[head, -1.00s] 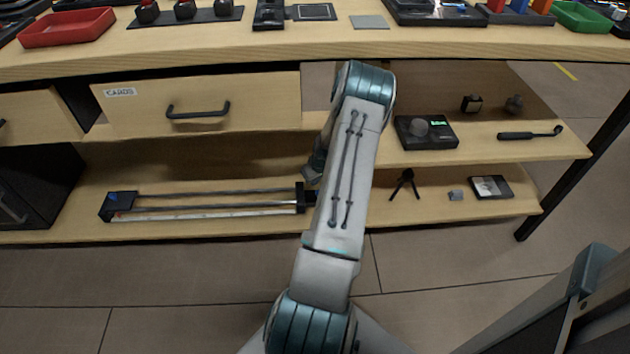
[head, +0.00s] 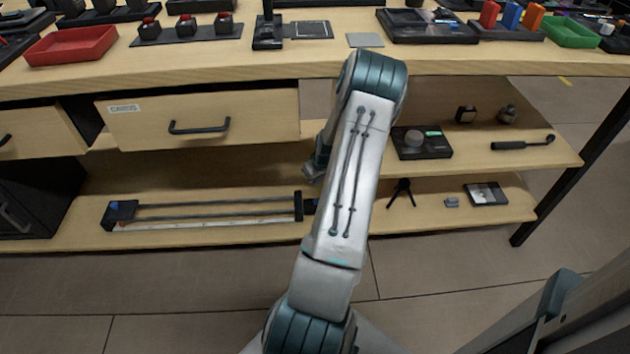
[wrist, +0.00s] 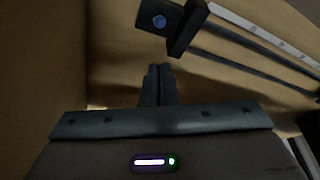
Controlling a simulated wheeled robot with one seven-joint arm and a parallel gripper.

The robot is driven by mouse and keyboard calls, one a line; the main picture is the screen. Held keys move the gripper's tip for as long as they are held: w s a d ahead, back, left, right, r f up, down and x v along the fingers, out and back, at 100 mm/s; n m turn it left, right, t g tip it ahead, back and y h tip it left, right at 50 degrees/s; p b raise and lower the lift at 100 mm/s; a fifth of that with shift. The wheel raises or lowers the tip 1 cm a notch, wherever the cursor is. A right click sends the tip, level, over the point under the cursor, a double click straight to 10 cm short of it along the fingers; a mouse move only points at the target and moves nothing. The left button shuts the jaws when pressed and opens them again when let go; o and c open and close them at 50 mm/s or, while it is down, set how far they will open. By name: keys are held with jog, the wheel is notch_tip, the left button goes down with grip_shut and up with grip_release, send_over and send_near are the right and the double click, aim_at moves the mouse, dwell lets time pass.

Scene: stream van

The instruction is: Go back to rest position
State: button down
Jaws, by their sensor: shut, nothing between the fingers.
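My gripper (wrist: 158,72) shows in the wrist view with its two fingers together and nothing between them. It points toward the slider rail (wrist: 184,27), whose dark end block with a blue knob lies just beyond the fingertips. No contact between them is visible. In the head view my arm reaches forward to the shelves under the bench, and my gripper is hidden there behind my arm. The slider rail also shows in the head view (head: 210,208), lying on the lower shelf left of my arm.
The worktop (head: 262,70) is above, with a red tray (head: 72,45) and a green tray (head: 572,32). A black scale (head: 422,143) and small tripod (head: 402,192) stand on the right shelves. Floor in front is clear.

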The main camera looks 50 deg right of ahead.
jog(key=shift+r, duration=0.1)
dwell(0.6)
jog(key=s+a+r+g+y+b, duration=0.1)
jog(key=s+a+r+g+b, duration=0.2)
jog(key=s+a, duration=0.35)
jog(key=s+a+r+g+b, duration=0.2)
jog(key=s+a+g, duration=0.1)
jog(key=s, duration=0.6)
jog(key=w+a+r+t+p, duration=0.1)
jog(key=w+a+r, duration=0.3)
jog(key=a+r, duration=0.45)
jog(key=w+a+r+t+p, duration=0.15)
jog(key=w+a+r, duration=0.25)
jog(key=a+r, duration=0.45)
jog(key=s+a+r+n+t+p, duration=0.1)
jog(key=s+a+r+n, duration=0.15)
jog(key=a, duration=0.65)
jog(key=s+a+r+n+p, duration=0.2)
jog(key=a+r, duration=0.2)
jog(key=a, duration=0.5)
notch_tip(320, 180, up, 32)
jog(key=d+m+t+p, duration=0.1)
jog(key=t+p, duration=0.1)
jog(key=p, duration=2.7)
jog(key=shift+w+d+r, duration=0.15)
jog(key=shift+w+r, duration=0.1)
